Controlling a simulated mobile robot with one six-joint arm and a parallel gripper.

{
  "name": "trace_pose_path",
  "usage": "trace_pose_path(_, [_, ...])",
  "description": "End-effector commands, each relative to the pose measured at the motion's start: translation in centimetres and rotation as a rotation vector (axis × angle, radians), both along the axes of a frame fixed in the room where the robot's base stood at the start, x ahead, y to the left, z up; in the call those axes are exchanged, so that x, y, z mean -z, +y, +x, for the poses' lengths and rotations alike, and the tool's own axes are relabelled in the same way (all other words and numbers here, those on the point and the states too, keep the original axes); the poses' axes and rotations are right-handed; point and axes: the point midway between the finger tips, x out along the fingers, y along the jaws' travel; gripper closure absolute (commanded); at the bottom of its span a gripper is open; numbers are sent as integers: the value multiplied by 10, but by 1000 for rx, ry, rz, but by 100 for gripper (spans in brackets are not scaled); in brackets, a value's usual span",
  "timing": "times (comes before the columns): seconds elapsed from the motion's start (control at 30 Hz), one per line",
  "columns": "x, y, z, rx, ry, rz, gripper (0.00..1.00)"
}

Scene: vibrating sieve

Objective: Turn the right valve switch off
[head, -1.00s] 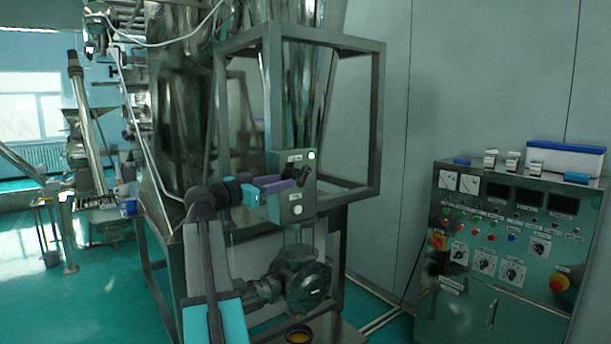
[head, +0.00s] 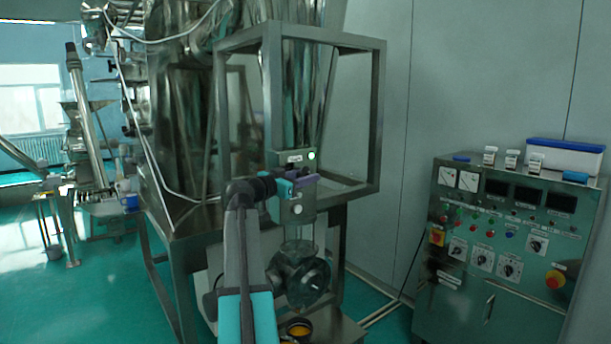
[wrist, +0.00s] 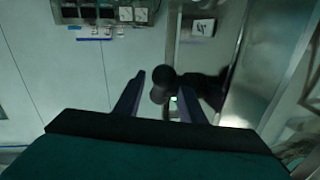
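A metal switch box (head: 306,208) hangs on the front of the steel frame, with a lit green lamp (head: 311,155) at its top and a white round button (head: 297,209) below. My gripper (head: 308,178) is in front of the box, between lamp and button, and covers the black switch there. In the wrist view my gripper (wrist: 160,108) has its two fingers apart. A dark rounded switch handle (wrist: 162,88) shows in the gap between the fingertips, nearer the right finger. The green lamp (wrist: 173,98) glows just below it. I cannot tell whether either finger touches the handle.
The steel frame (head: 376,120) surrounds the box and chute. A dark round valve body (head: 303,280) sits below. A control cabinet (head: 470,270) with knobs and small bottles stands at the right.

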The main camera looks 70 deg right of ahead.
Motion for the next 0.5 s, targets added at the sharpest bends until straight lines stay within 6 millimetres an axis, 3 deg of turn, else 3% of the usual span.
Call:
trace_pose_path(0.23, [0, 0, 0, 0, 0, 0, 64])
trace_pose_path(0.43, [0, 0, 0, 0, 0, 0, 96])
trace_pose_path(0.5, [0, 0, -1, 1, 0, 0, 100])
